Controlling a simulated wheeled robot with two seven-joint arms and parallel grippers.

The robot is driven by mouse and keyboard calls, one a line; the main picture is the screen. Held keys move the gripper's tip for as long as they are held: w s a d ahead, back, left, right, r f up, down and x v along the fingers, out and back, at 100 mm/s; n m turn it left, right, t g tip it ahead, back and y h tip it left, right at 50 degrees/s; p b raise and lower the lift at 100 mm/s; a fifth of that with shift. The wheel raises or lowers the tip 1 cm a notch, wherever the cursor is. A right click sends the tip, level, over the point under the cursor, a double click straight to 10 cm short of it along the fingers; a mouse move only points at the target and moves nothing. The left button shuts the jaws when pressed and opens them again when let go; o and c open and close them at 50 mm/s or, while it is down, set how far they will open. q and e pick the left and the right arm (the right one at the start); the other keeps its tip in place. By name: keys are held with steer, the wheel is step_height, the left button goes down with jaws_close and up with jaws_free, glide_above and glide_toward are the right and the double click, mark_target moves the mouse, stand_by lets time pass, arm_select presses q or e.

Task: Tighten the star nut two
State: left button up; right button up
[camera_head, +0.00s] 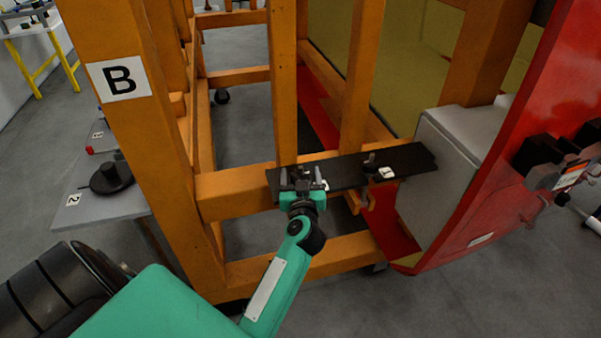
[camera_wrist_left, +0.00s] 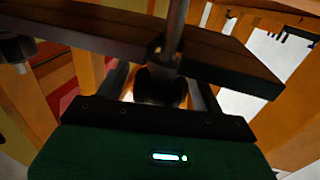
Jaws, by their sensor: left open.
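A dark flat bar (camera_head: 345,172) lies across the orange frame, reaching toward the grey box on the red nosecone. My left gripper (camera_head: 302,182) is at the bar's left end, just below and in front of it. In the left wrist view, a dark star nut (camera_wrist_left: 160,88) hangs under the bar (camera_wrist_left: 225,62) on a rod (camera_wrist_left: 177,28). The open left gripper (camera_wrist_left: 162,92) has a finger on each side of this nut; contact cannot be told. Another dark nut (camera_wrist_left: 15,48) shows at the left edge of the wrist view. My right gripper is not in view.
An orange frame post (camera_head: 185,170) marked B stands left of my arm. The red nosecone (camera_head: 500,170) with a grey box (camera_head: 455,155) is to the right. A grey table (camera_head: 115,205) holding a black disc (camera_head: 110,178) is at the left.

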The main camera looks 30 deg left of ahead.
arm_select(q)
steer(key=shift+w+a, duration=0.3)
steer(key=shift+w, duration=0.05)
steer(key=shift+c, duration=0.2)
